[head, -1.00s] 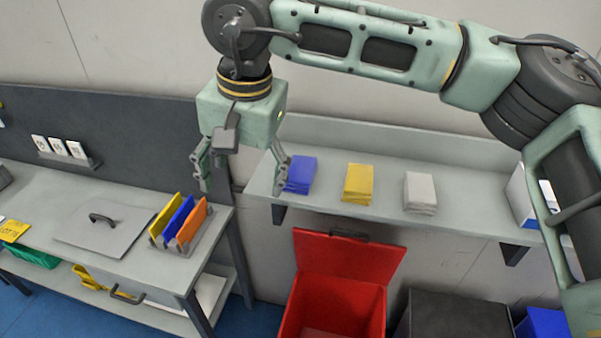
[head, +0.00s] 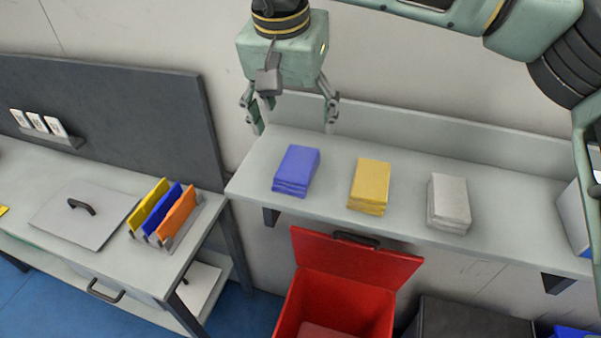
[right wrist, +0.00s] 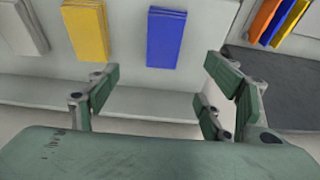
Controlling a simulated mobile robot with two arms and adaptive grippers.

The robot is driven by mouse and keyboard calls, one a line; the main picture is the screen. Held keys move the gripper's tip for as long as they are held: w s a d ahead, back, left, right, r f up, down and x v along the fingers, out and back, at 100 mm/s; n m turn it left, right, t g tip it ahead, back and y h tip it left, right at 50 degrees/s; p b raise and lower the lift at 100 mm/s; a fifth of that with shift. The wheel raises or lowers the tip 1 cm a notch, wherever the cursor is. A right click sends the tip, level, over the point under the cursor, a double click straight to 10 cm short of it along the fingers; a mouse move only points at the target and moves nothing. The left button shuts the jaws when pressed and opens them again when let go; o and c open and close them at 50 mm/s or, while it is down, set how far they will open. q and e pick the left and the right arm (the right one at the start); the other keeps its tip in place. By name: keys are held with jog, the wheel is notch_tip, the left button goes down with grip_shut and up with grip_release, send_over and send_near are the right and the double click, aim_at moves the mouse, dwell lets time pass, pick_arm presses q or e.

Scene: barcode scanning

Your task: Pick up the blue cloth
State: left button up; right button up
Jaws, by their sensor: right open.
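The blue cloth (head: 296,171) is a folded stack lying on the wall shelf (head: 400,225), left of a yellow cloth (head: 369,186) and a white cloth (head: 449,203). My right gripper (head: 294,128) is open and empty, above and behind the blue cloth in the head view, apart from it. In the right wrist view the blue cloth (right wrist: 166,38) shows beyond the gap between the open fingers (right wrist: 165,85), with the yellow cloth (right wrist: 86,30) to its left. My left gripper is not in view.
A red bin (head: 340,295) with its lid raised stands below the shelf. A workbench (head: 100,240) at left holds a rack of yellow, blue and orange panels (head: 165,212) and a grey lid plate (head: 82,213). A white box (head: 575,215) stands at the shelf's right end.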

aim_at(297, 164)
notch_tip(297, 164, down, 4)
jog(key=b, duration=0.3)
jog(key=shift+s+r, duration=0.1)
jog(key=shift+r, duration=0.05)
jog(key=shift+f, duration=0.25)
jog(key=shift+w+d+f, duration=0.1)
jog(key=shift+w+f, duration=0.3)
jog(key=shift+f, duration=0.25)
jog(key=shift+w+f+p, duration=0.1)
jog(key=shift+f+p, duration=0.5)
jog(key=shift+f, duration=0.15)
jog(key=p+x, duration=0.1)
jog(key=x, duration=0.3)
jog(key=shift+w+a+f+p, duration=0.1)
jog(key=shift+a+f+p, duration=0.1)
jog(key=shift+f+p, duration=0.2)
jog(key=shift+c, duration=0.9)
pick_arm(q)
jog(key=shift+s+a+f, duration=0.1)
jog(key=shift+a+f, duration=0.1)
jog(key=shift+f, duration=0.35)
pick_arm(e)
jog(key=c, duration=0.9)
